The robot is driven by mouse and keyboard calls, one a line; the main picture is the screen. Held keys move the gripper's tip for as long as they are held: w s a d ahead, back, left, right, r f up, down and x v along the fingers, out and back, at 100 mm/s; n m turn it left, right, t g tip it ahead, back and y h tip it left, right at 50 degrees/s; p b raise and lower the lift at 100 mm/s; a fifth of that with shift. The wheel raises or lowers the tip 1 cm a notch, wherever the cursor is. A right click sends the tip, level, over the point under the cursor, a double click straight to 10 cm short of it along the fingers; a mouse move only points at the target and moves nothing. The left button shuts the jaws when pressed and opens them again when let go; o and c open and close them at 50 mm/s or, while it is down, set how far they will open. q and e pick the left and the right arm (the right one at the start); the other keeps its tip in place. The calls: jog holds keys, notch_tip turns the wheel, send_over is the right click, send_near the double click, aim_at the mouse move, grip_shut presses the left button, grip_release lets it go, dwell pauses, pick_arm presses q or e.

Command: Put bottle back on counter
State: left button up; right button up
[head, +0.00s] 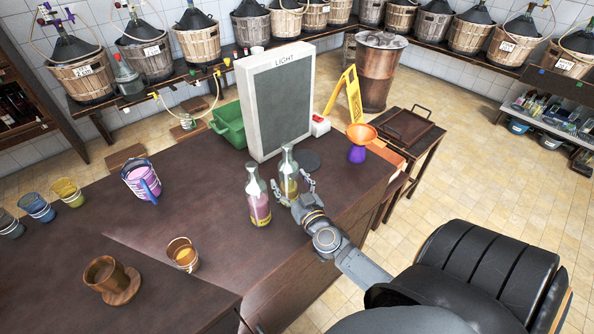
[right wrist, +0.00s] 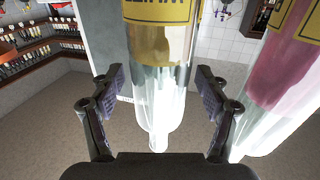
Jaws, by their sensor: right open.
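A clear bottle with yellowish contents (head: 288,168) is at the counter (head: 200,225), in front of the light box; its base is partly hidden by my gripper. My right gripper (head: 293,188) is open, with a finger on either side of this bottle. In the right wrist view the bottle (right wrist: 162,45) shows upside down between the spread fingers (right wrist: 158,90), with gaps on both sides. A second bottle with pink contents (head: 259,202) stands on the counter just left of the gripper; it also shows at the right of the wrist view (right wrist: 285,75). My left gripper is out of view.
The light box (head: 282,100) stands behind the bottles. A dark disc (head: 306,160) and an orange funnel on a purple base (head: 359,142) are to the right. A purple-striped jug (head: 142,180), an amber glass (head: 184,254) and a wooden mug (head: 107,275) stand left.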

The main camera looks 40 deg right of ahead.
jog(key=s+a+b, duration=0.2)
jog(key=s, duration=0.8)
jog(key=shift+s, duration=0.35)
